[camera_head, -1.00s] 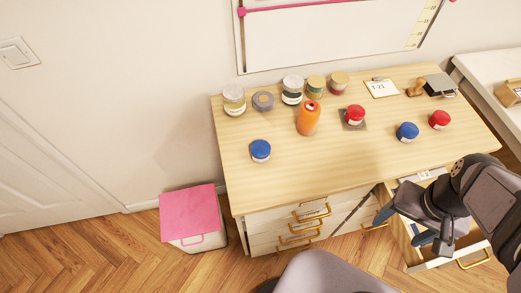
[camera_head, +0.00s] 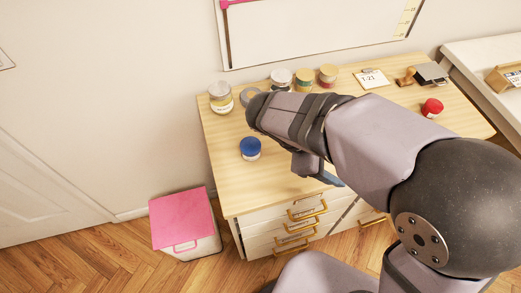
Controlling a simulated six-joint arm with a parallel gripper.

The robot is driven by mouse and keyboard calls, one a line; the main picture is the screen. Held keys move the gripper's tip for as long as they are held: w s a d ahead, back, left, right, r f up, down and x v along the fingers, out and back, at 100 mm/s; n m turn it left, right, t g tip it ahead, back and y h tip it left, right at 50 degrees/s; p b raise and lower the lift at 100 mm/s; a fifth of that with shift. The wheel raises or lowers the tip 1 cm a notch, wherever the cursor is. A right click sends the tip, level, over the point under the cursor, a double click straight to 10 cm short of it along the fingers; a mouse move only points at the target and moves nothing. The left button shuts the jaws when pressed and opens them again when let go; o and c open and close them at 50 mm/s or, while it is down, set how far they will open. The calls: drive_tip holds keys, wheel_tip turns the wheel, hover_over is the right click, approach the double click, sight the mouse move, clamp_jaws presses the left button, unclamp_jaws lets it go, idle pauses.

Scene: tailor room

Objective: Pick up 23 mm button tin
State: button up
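Several round tins and jars stand on the wooden desk (camera_head: 225,175). A blue-topped tin (camera_head: 250,150) is at the front left, and a red-topped tin (camera_head: 432,108) is at the right. A yellow-lidded jar (camera_head: 220,98), a grey round item (camera_head: 249,96), a white-lidded jar (camera_head: 281,79), a green-gold jar (camera_head: 304,79) and a gold-topped red jar (camera_head: 328,76) are along the back. No size label is readable, so I cannot tell which is the 23 mm tin. My gripper (camera_head: 318,172) is over the desk's front part, right of the blue-topped tin. Its fingers are mostly hidden, and its opening is unclear.
My arm covers the middle and right of the desk. A label card (camera_head: 370,78), a wooden stamp (camera_head: 406,77) and a dark flat item (camera_head: 432,73) lie at the back right. A pink-lidded bin (camera_head: 181,215) stands on the floor at left. The desk's front left is clear.

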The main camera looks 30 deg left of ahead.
drive_tip(key=s+a+n+t+y+b, duration=0.1)
drive_tip(key=s+a+n+t, duration=0.2)
drive_tip(key=a+n+t, duration=0.75)
drive_tip(key=n+g+y+b, duration=0.1)
drive_tip(key=n+g+y, duration=0.1)
drive_tip(key=n+y, duration=0.15)
approach(244, 151)
wheel_tip(244, 151, up, 4)
drive_tip(key=w, duration=0.3)
drive_tip(key=shift+m, duration=0.4)
drive_tip(key=f, duration=0.4)
drive_tip(key=shift+d+f, duration=0.2)
drive_tip(key=shift+d, duration=0.1)
drive_tip(key=shift+f, duration=0.45)
drive_tip(key=shift+p+x, duration=0.55)
drive_tip(key=shift+x, duration=1.2)
drive_tip(key=shift+p+x, duration=0.5)
drive_tip(key=shift+x, duration=1.5)
drive_tip(key=c, duration=1.2)
